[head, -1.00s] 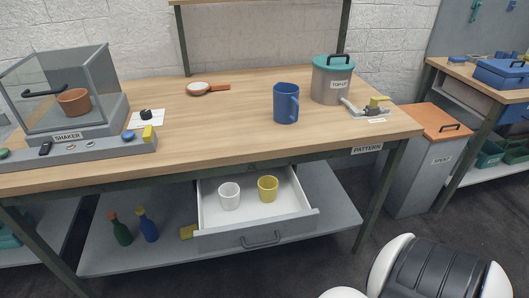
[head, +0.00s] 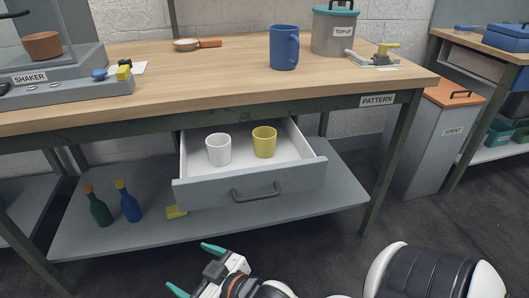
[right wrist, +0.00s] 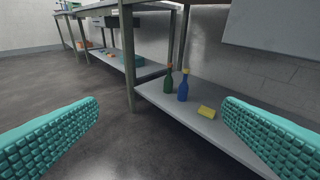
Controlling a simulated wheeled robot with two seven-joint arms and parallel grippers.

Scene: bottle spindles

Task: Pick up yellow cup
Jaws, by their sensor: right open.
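The yellow cup (head: 264,142) stands upright in the open drawer (head: 250,188) under the workbench, to the right of a white cup (head: 219,149). My right gripper (head: 196,269) is low in front of the bench, below and in front of the drawer. It is open and empty, with teal fingertips apart. In the right wrist view its fingers (right wrist: 160,135) spread at both sides with nothing between them, facing the lower shelf. The yellow cup is not in the right wrist view. My left gripper is not in view.
The lower shelf (head: 290,200) holds a green bottle (head: 98,207), a blue bottle (head: 129,203) and a yellow block (head: 176,212). On the bench top (head: 210,75) stand a blue mug (head: 284,48), a grey pot (head: 334,32) and the shaker (head: 60,90). The drawer front juts out with its handle (head: 256,194).

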